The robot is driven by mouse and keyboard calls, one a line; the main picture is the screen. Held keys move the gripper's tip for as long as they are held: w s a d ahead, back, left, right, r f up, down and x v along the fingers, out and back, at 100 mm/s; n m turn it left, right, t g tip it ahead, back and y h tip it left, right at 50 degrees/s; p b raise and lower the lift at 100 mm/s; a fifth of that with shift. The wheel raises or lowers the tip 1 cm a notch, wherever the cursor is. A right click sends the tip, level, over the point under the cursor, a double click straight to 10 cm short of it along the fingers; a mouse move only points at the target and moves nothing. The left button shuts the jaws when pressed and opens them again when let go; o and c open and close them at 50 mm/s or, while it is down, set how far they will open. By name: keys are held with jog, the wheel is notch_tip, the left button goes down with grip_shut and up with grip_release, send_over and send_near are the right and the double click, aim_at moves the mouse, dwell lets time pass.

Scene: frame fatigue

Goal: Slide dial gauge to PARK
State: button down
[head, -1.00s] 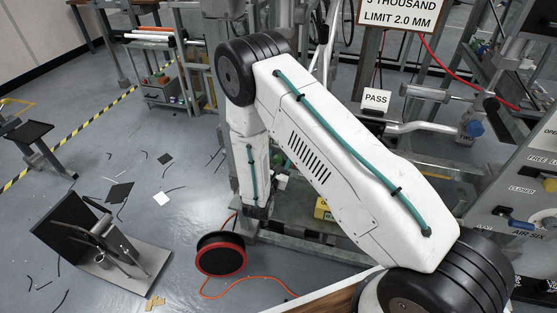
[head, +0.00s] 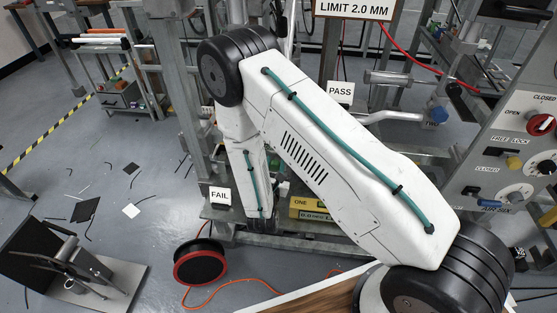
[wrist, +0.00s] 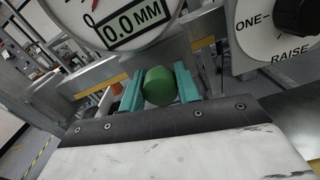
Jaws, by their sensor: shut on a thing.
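The dial gauge (wrist: 122,14) fills the top left of the wrist view, a white round face with a red needle and a "0.0 MM" readout, cut off by the frame. Below it is a green cylindrical knob (wrist: 159,88). The teal fingers of my gripper (wrist: 158,84) stand on both sides of the knob and are shut on it. Whether the knob joins the gauge is hidden. In the head view my arm hangs down at the rig, and neither the gauge nor my fingertips can be made out. No PARK mark is readable.
A dial marked "ONE" and "RAISE" (wrist: 277,27) is close on the right, and an orange knob (wrist: 117,88) is left of the fingers. The head view shows FAIL (head: 220,196) and PASS (head: 340,92) signs, a cable reel (head: 200,263) and a control panel (head: 510,160).

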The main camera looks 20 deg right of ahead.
jog(key=shift+s+d+f, duration=0.1)
jog(key=shift+s+d, duration=0.1)
jog(key=shift+d, duration=0.05)
jog(key=c, duration=1)
grip_release()
jog(key=shift+d, duration=0.1)
jog(key=shift+a, duration=0.25)
jog(key=v, duration=0.6)
jog(key=shift+s, duration=0.2)
jog(key=shift+s+a, duration=0.3)
jog(key=shift+s, duration=0.35)
